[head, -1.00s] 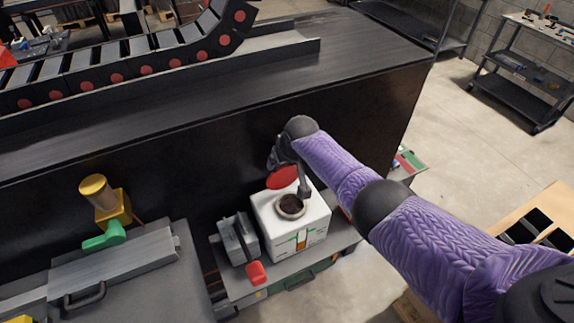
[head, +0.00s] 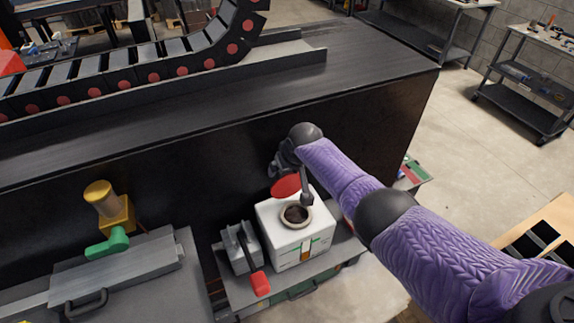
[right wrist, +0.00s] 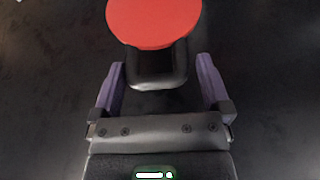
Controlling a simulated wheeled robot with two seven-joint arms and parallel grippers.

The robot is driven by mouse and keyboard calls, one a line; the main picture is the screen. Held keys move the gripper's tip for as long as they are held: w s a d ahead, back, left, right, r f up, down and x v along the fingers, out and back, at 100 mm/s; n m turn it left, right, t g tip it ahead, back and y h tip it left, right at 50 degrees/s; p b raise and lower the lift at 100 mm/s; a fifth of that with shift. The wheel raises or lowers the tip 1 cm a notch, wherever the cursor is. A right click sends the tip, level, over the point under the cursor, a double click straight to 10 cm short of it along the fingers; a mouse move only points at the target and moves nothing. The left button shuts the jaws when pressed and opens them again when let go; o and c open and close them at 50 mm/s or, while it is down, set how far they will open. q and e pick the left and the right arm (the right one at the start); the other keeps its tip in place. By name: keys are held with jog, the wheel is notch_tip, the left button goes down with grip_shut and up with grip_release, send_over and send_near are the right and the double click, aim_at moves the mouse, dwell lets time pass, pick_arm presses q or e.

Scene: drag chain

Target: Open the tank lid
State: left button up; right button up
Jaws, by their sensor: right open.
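The white tank (head: 297,248) stands low beside the black conveyor side, with its round dark opening (head: 296,215) uncovered. The red round lid (head: 285,186) is raised and tilted above the back of the opening. My right gripper (head: 295,180) is at the lid, above the tank. In the right wrist view, the fingers of my right gripper (right wrist: 160,78) are spread apart, with a dark piece (right wrist: 155,82) below the red lid (right wrist: 154,20) between them. I cannot tell whether a finger touches the lid. My left gripper is not in view.
A grey device with a red-handled lever (head: 260,283) stands just left of the tank. The black conveyor side (head: 370,140) rises behind the tank. Open floor (head: 460,150) lies to the right.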

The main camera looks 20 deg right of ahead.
jog(key=p+v, duration=0.4)
jog(key=v, duration=0.6)
